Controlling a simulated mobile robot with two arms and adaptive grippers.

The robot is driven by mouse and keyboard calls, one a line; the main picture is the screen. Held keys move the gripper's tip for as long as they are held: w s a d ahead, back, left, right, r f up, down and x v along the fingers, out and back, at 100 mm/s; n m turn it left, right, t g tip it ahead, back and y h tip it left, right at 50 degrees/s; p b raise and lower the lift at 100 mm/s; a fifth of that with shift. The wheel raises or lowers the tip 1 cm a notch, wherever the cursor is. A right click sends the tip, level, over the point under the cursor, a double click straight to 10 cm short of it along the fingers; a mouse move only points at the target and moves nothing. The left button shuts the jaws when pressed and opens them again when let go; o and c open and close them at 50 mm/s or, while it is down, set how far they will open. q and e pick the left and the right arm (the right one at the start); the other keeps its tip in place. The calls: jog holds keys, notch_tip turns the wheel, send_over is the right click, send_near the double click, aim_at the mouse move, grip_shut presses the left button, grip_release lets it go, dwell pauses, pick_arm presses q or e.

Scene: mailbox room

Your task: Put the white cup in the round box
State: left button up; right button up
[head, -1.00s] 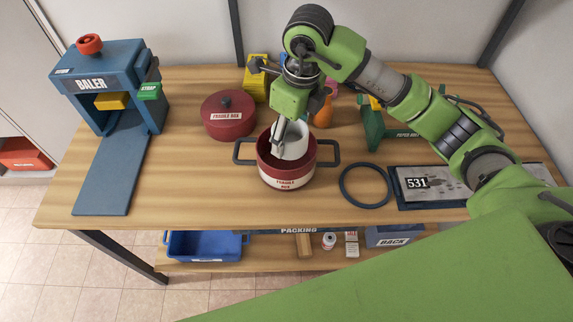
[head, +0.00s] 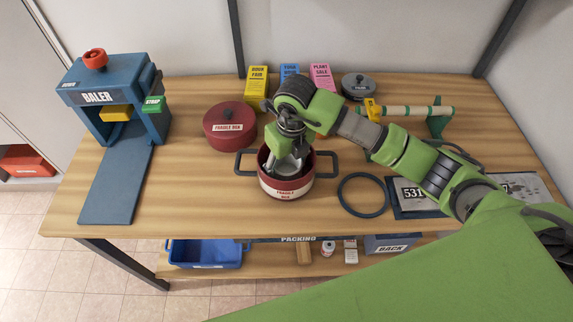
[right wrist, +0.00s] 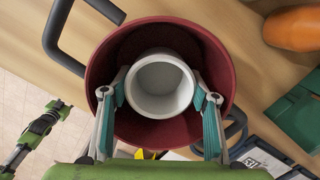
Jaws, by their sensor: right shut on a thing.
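The round box (head: 286,189) is a dark red pot with two dark handles and a white "FRAGILE BOX" band, open at the top, in the middle of the table. The white cup (right wrist: 158,84) is upright inside its rim in the right wrist view, and partly shows in the head view (head: 288,170). My right gripper (right wrist: 160,98) points down into the box, its fingers shut on opposite sides of the cup. Whether the cup touches the box floor is hidden. My left gripper (right wrist: 57,107) shows small at the left of the right wrist view; its fingers are unclear.
A red lid (head: 230,125) lies behind and left of the box. A dark ring (head: 363,195) lies to its right, beside a numbered tray (head: 411,192). An orange object (right wrist: 297,28) is close by. The blue baler (head: 112,95) stands left. The table front is clear.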

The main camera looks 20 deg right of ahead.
jog(key=shift+f, duration=0.45)
jog(key=shift+f, duration=0.1)
jog(key=shift+f, duration=0.2)
jog(key=o, duration=0.7)
jog(key=shift+r, duration=0.1)
jog(key=shift+r, duration=0.15)
